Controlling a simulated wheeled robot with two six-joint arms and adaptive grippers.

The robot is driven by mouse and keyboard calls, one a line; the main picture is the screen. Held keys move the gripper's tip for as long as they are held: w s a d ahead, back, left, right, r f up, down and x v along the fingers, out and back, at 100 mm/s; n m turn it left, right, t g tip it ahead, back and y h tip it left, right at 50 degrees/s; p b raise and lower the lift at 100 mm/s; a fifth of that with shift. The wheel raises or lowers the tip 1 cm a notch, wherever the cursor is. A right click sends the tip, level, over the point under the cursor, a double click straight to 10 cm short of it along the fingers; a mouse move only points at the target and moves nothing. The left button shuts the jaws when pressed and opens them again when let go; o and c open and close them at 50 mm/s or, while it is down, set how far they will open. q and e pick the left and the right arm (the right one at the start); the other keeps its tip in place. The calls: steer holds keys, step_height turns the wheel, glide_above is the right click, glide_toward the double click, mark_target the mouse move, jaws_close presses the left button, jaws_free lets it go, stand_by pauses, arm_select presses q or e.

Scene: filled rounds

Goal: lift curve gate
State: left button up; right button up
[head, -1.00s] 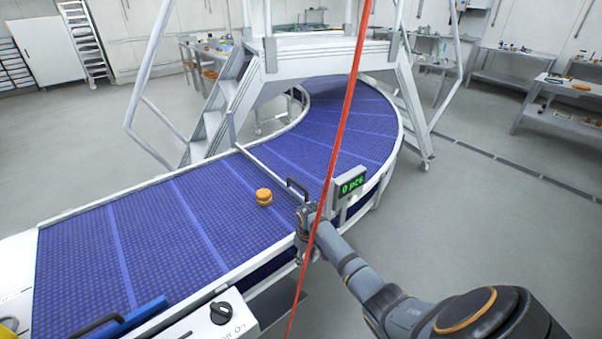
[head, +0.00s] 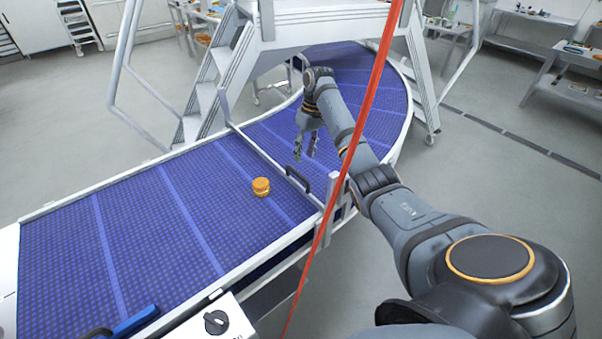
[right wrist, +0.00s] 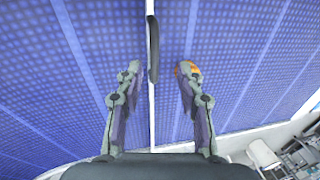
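The curve gate (head: 262,153) is a thin pale bar across the blue belt where the curve starts, and it looks down. Its black handle (head: 298,179) sits toward the near end. My right gripper (head: 306,150) hangs over the belt on the curve side of the handle, open and empty. In the right wrist view, the gate (right wrist: 152,115) and handle (right wrist: 153,50) run between the spread fingers (right wrist: 158,76), with nothing gripped. I cannot tell the exact height above the handle. My left gripper is out of view.
An orange-brown filled round (head: 261,187) rests on the straight belt beside the gate; the right finger partly covers it in the wrist view. A red cord (head: 345,170) crosses the head view. White steps (head: 215,85) rise behind the belt. A control box with a black knob (head: 216,321) stands at front.

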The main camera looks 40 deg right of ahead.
steer(key=p, duration=0.1)
glide_above(300, 174)
steer(key=d, duration=0.1)
steer(key=f, duration=0.4)
steer(key=shift+s+f, duration=0.2)
steer(key=shift+f, duration=0.1)
step_height(300, 174, down, 4)
steer(key=shift+w+a+r+p, duration=0.15)
steer(key=shift+r+p, duration=0.1)
steer(key=shift+p, duration=0.2)
steer(key=shift+a+f, duration=0.1)
steer(key=shift+a, duration=0.05)
steer(key=shift+f, duration=0.1)
steer(key=shift+c, duration=1.5)
jaws_close()
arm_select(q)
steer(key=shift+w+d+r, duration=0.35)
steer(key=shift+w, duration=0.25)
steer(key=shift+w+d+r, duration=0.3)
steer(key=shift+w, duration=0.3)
